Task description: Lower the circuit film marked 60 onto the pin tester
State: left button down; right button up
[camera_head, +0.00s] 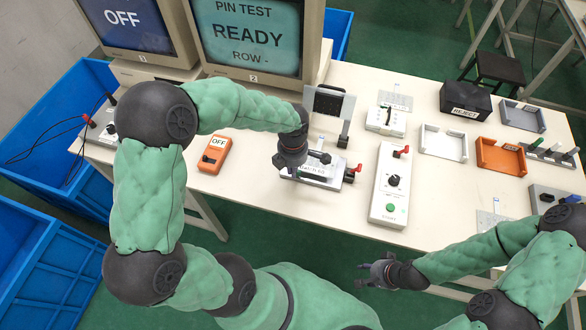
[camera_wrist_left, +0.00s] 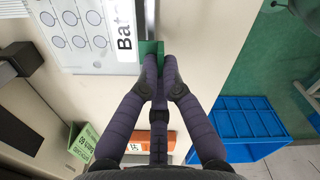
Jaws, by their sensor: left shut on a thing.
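A pale film (camera_wrist_left: 88,38) with printed circles and a white label starting "Bat" shows in the left wrist view; its number is out of view. My left gripper (camera_wrist_left: 160,62) is shut on the film's green edge piece. In the head view my left gripper (camera_head: 292,168) is at the left side of the pin tester (camera_head: 348,178), with the labelled film (camera_head: 318,167) over it. I cannot tell whether the film touches the tester. My right gripper (camera_head: 374,273) hangs empty in front of the table; its finger gap is unclear.
A monitor (camera_head: 250,35) reads "PIN TEST READY ROW -". An orange box (camera_head: 214,152) reads "OFF". A white control box (camera_head: 390,185) with a green button stands right of the tester. White (camera_head: 443,142) and orange (camera_head: 500,156) trays lie further right. Blue crates (camera_head: 45,250) stand left.

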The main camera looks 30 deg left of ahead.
pick_arm(q)
jog(key=shift+f+b, duration=1.3)
jog(key=shift+f, duration=0.05)
dwell(0.4)
jog(key=c, duration=1.3)
grip_release()
jog(key=shift+c, duration=0.2)
jog(key=shift+r, duration=0.1)
notch_tip(320, 180, up, 12)
